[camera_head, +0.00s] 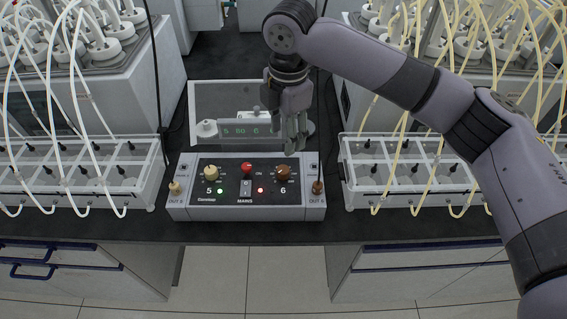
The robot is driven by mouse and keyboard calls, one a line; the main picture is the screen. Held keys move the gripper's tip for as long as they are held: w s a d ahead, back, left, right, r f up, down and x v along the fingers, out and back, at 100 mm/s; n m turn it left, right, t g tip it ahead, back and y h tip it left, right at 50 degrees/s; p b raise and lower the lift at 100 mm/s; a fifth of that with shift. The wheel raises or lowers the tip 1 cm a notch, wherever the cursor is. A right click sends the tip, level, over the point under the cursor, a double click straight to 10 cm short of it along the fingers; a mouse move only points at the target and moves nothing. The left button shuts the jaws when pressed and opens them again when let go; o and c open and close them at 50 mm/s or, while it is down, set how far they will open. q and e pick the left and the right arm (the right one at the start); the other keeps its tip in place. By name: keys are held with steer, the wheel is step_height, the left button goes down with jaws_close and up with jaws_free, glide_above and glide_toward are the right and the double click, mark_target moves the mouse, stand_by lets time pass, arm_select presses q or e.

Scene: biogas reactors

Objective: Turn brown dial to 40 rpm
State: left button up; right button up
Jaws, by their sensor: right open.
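The brown dial (284,171) is on the right half of the control box (247,208), above the number 6. A cream dial (210,172) is on the left half, above the number 5, and a red knob (247,167) is between them. The dials' scale marks are too small to read. My right gripper (297,145) comes down from above with its fingers pointing downward, just behind and slightly right of the brown dial. It is open and appears apart from the dial. My left gripper is not in view.
Behind the box is a grey device with a display (245,128). White bottle racks with tubes stand at the left (150,190) and right (350,195). Cables run beside the box. The dark bench top in front of the box is a narrow clear strip.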

mark_target(283, 169)
steer(key=f, duration=0.4)
steer(key=f+p, duration=0.1)
steer(key=f, duration=0.7)
steer(key=shift+w+a+f+p, duration=0.1)
steer(key=shift+w+a+p, duration=0.1)
steer(key=shift+w+p, duration=0.1)
jaws_close()
